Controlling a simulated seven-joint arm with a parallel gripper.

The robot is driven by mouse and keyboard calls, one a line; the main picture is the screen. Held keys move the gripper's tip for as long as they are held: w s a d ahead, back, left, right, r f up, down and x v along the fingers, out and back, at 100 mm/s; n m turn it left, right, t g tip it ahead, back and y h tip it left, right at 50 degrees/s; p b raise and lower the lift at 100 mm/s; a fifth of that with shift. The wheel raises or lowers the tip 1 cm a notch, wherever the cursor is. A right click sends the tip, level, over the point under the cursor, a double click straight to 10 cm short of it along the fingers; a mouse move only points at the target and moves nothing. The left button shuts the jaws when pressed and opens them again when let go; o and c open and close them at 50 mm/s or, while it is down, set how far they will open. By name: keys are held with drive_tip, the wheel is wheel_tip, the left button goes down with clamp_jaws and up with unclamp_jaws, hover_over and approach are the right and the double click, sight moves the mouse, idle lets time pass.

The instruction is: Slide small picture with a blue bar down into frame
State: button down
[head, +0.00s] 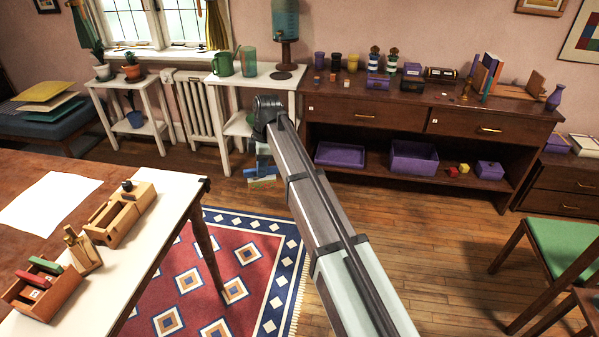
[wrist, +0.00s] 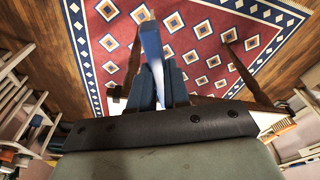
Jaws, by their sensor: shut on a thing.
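My gripper (head: 261,170) hangs in the air at the far end of my arm, in front of the small white stand; it also shows in the wrist view (wrist: 158,76). It is shut on a thin flat piece with a blue bar, the small picture (wrist: 151,44). In the wrist view the picture is almost edge-on and sticks out past the fingertips, its blue strip between the two blue-grey fingers. In the head view the picture (head: 263,183) is a small, partly hidden patch below the fingers. I cannot make out for sure which thing is its frame.
A table (head: 148,240) with a wooden box (head: 118,215) and a tool tray (head: 38,290) stands at the left. A long brown sideboard (head: 400,113) bears jars and boxes. A green chair (head: 560,245) stands at the right. The floor above the rug (head: 240,285) is open.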

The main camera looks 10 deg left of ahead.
drive_tip(key=s+a+r+n, duration=0.1)
drive_tip(key=s+a+n, duration=0.15)
drive_tip(key=a, duration=0.45)
drive_tip(key=s+a+r+n, duration=0.1)
drive_tip(key=s+a+n, duration=0.1)
drive_tip(key=a+n, duration=0.35)
wheel_tip(320, 180, up, 5)
drive_tip(key=n+h, duration=0.3)
drive_tip(key=n, duration=1.4)
hover_over(65, 229)
drive_tip(key=s+d, duration=0.2)
drive_tip(key=d, duration=0.2)
drive_tip(key=shift+d+f, duration=0.1)
drive_tip(key=shift+f, duration=2.35)
drive_tip(key=shift+f, duration=3.5)
drive_tip(key=c, duration=1)
unclamp_jaws()
drive_tip(key=shift+c, duration=0.2)
